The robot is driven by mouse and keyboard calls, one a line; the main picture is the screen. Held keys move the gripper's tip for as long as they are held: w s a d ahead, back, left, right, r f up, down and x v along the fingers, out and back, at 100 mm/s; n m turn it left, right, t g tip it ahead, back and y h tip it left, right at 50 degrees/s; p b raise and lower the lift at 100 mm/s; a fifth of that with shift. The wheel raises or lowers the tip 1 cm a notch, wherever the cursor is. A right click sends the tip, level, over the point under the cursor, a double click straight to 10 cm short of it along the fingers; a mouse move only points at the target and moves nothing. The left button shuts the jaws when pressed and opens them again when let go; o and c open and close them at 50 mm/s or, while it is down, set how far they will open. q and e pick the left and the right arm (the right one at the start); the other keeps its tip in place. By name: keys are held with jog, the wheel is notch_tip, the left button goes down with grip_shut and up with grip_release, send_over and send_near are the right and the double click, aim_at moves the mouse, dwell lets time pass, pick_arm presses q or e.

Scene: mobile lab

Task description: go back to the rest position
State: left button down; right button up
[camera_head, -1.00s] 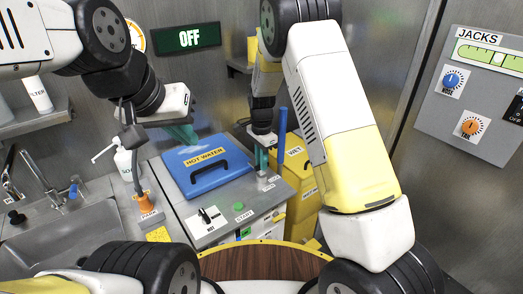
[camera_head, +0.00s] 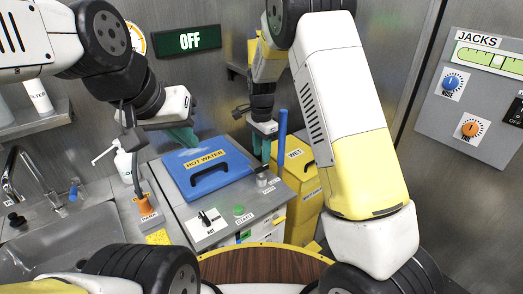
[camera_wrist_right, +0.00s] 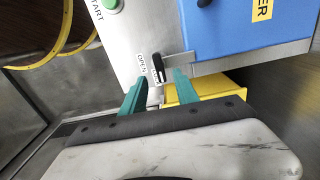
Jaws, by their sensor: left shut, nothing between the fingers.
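My left gripper (camera_head: 184,138), with teal fingers, is shut and empty in the head view, above the back edge of the blue HOT WATER lid (camera_head: 205,180). My right gripper (camera_head: 262,150) is near the right side of the hot water unit, above a small latch by the OPEN label. In the right wrist view its two teal fingers (camera_wrist_right: 158,92) are apart. The latch lever (camera_wrist_right: 158,68) shows just beyond the gap, and nothing is seen held. The blue lid also shows in the right wrist view (camera_wrist_right: 225,25) and lies closed.
A yellow WET bin (camera_head: 305,190) stands right of the unit. A soap bottle (camera_head: 123,165) and the sink (camera_head: 75,240) are at left. The JACKS panel (camera_head: 475,110) is on the right wall. A round wooden top (camera_head: 255,265) is in front.

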jog(key=shift+r, duration=1.3)
jog(key=shift+r, duration=0.1)
jog(key=s+d+r+n+t+y, duration=0.1)
jog(key=s+d+r+n, duration=0.2)
jog(key=s+d+r, duration=0.4)
jog(key=s+d+r+n+t+y, duration=0.25)
jog(key=s+r, duration=0.25)
jog(key=r, duration=0.4)
jog(key=s+d+r+n+t, duration=0.1)
jog(key=s+d+r+n, duration=0.1)
jog(key=s, duration=0.5)
jog(key=s+d+r+n+t+h, duration=0.1)
jog(key=s+n, duration=0.3)
jog(key=s, duration=0.4)
jog(key=shift+d+r+t, duration=0.35)
jog(key=shift+d+r, duration=0.05)
jog(key=shift+d, duration=0.4)
